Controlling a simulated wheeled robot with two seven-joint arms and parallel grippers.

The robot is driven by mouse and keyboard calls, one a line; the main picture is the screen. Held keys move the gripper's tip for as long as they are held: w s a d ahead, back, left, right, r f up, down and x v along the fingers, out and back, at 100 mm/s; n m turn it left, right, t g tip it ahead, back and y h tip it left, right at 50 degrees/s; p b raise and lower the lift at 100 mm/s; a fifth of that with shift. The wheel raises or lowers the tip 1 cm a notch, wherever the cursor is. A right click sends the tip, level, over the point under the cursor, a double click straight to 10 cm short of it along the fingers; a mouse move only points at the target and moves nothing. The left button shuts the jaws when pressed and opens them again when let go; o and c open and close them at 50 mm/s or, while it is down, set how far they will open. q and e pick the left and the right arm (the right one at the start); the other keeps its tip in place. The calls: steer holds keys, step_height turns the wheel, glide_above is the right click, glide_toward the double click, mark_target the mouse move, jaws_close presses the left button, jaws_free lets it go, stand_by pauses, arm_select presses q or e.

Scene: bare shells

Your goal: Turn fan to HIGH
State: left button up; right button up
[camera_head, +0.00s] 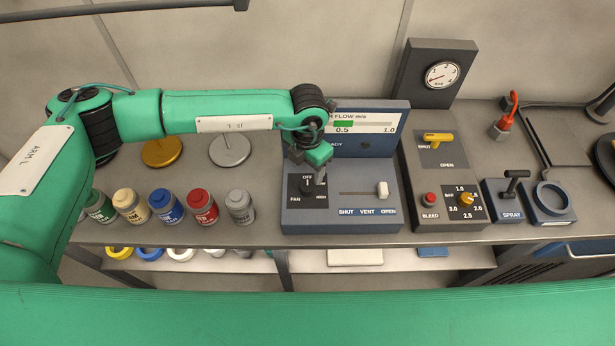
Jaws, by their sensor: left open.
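The fan knob (306,187) is a dark rotary knob on the left of the blue-grey flow panel (350,226). OFF is printed above it, FAN at its left and HIGH at its lower right. My left gripper (318,178) is open, pointing down at the knob from above, with its fingers over or beside it. The gripper partly covers the knob, so I cannot tell which mark it points to or whether the fingers touch it. My right gripper does not show.
A white slider (382,189) marked SHUT, VENT, OPEN sits right of the knob. The flow display (362,123) stands behind, partly hidden by my arm. Several paint jars (202,206) stand to the left. A control box (447,214) with a yellow lever stands to the right.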

mark_target(308, 186)
arm_select(q)
step_height(308, 186, down, 6)
steer(key=shift+f+p, duration=0.1)
steer(key=shift+p, duration=1.05)
steer(key=shift+f, duration=0.75)
